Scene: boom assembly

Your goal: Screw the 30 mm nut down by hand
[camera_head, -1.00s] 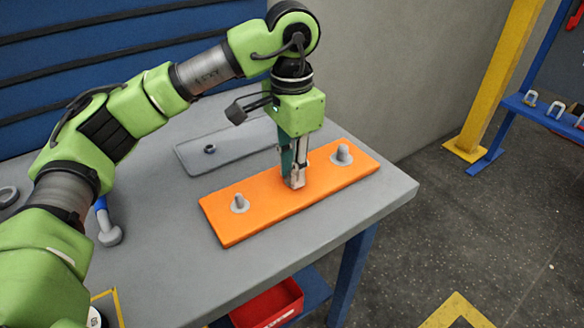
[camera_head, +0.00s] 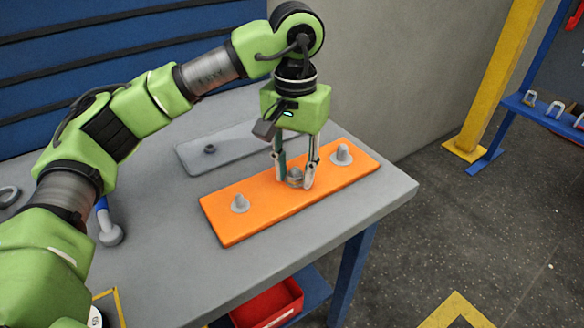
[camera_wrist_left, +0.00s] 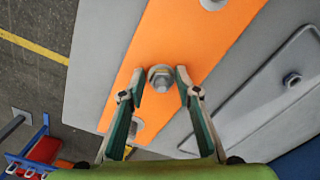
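The grey nut (camera_head: 295,181) sits around an upright stud in the middle of the orange plate (camera_head: 265,208). In the left wrist view the nut (camera_wrist_left: 161,80) shows from above with the stud's tip in its centre. My left gripper (camera_head: 293,184) points straight down over it, one finger on each side. In the left wrist view the left fingertips (camera_wrist_left: 161,77) look slightly apart from the nut, with narrow gaps. How far down the nut sits is hard to tell. My right gripper is not in view.
A grey plate (camera_head: 190,160) with a dark ring lies behind. A blue-handled tool (camera_head: 109,232) lies left. A red bin (camera_head: 268,304) is below the table.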

